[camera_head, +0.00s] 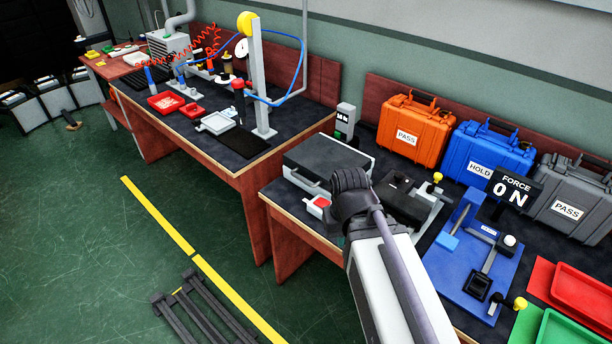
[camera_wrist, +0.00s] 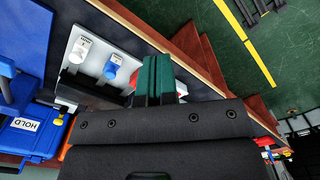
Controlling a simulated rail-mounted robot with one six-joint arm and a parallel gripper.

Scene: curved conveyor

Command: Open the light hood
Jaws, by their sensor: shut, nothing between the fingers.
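A dark grey box (camera_head: 328,158) with a light handle on its front sits on the right bench and looks like the light hood; its lid appears down. My gripper (camera_wrist: 157,72) is shut and empty in the wrist view, its two dark fingers together over the bench edge. In the head view my dark wrist (camera_head: 352,192) is just right of the box's front, and my fingers are hidden there. A light grey panel (camera_wrist: 92,68) with a white knob and a blue knob lies left of the fingers in the wrist view. I cannot tell whether anything touches the box.
A dark fixture with a yellow knob (camera_head: 437,178) and a blue fixture plate (camera_head: 474,262) stand to the right. Orange (camera_head: 413,127), blue (camera_head: 488,152) and grey cases line the back. A red-buttoned box (camera_head: 318,206) sits at the front edge.

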